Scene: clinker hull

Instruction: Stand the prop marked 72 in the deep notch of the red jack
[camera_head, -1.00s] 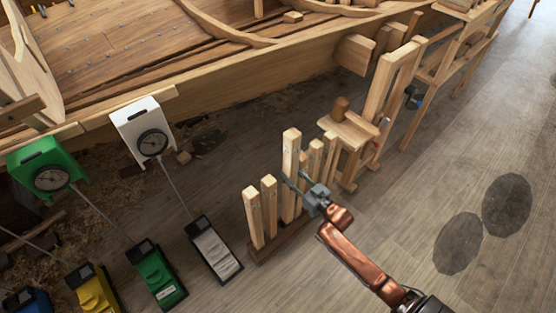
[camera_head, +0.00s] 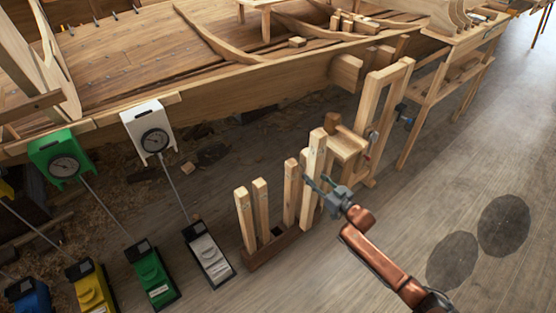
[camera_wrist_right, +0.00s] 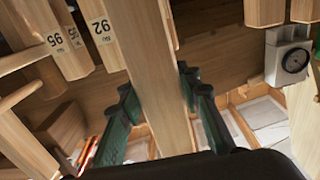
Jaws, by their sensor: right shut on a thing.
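My right gripper (camera_head: 318,186) is shut on a tall pale wooden prop (camera_head: 314,160), which stands out above the others at the right of the dark prop rack (camera_head: 262,255). In the right wrist view the prop (camera_wrist_right: 150,50) runs between the two green fingers of the gripper (camera_wrist_right: 155,82). No number shows on its visible face, so I cannot tell whether it is the one marked 72. Other props (camera_head: 246,220) stand in the rack, with a dark empty slot between them. No red jack is in view. My left gripper is not in view.
Green (camera_head: 154,278), white (camera_head: 208,255), yellow (camera_head: 92,290) and blue (camera_head: 26,298) jack units stand at the left. The wooden hull (camera_head: 200,90) runs behind. A wooden stand (camera_head: 346,145) is close behind the held prop. Open floor (camera_head: 400,215) lies to the right.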

